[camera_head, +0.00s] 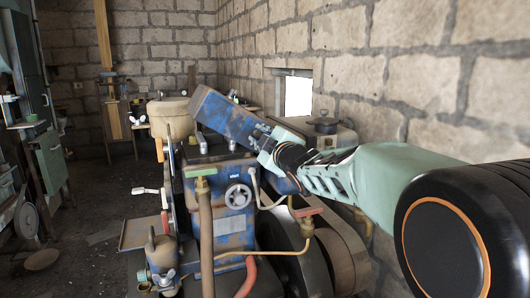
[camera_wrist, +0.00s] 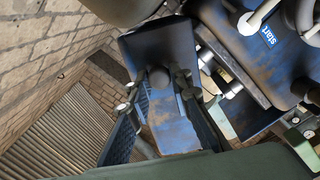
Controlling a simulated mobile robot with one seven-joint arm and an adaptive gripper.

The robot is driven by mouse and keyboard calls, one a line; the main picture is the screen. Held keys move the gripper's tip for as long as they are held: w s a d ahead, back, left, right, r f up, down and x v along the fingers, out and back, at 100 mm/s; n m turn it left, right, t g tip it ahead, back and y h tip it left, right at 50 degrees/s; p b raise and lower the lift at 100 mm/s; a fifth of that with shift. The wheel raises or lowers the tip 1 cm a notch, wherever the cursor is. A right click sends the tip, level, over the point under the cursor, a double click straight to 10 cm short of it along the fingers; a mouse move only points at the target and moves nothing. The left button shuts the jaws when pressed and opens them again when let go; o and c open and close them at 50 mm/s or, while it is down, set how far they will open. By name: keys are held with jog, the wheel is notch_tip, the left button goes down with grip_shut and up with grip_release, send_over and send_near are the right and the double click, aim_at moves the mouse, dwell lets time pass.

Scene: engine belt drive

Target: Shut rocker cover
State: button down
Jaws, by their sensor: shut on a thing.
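The rocker cover (camera_head: 228,116) is a worn blue, box-like lid. In the head view it stands tilted up above the blue engine block (camera_head: 228,195), its far end higher than the end near my gripper. My gripper (camera_head: 268,150) is at its lower right end, shut on it. The gripper fingers (camera_wrist: 162,90) lie on either side of the knob; the exact contact is hard to see. The cover's hinge is hidden.
A tan tank (camera_head: 170,118) stands left of the cover. A large belt wheel (camera_head: 335,262) is below my arm. A stone wall (camera_head: 440,75) runs close on the right. Open floor (camera_head: 100,205) lies left.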

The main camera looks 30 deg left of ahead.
aim_at(241, 143)
jog(key=s+a+f+n+b, duration=0.1)
jog(key=n+b, duration=0.1)
jog(key=b, duration=0.1)
jog(key=s+f+n+b, duration=0.1)
jog(key=n+b, duration=0.1)
jog(key=b, duration=0.1)
jog(key=shift+a+b, duration=0.35)
jog(key=shift+b, duration=0.05)
jog(key=n+b, duration=0.1)
jog(key=b, duration=0.1)
jog(key=s+f+n+b, duration=0.1)
jog(key=shift+a+n+b, duration=0.3)
jog(key=shift+a+b, duration=0.05)
jog(key=shift+a, duration=0.05)
jog(key=c, duration=1.7)
grip_release()
jog(key=shift+c, duration=0.2)
jog(key=v, duration=1.2)
jog(key=shift+r, duration=0.2)
jog(key=shift+s, duration=0.1)
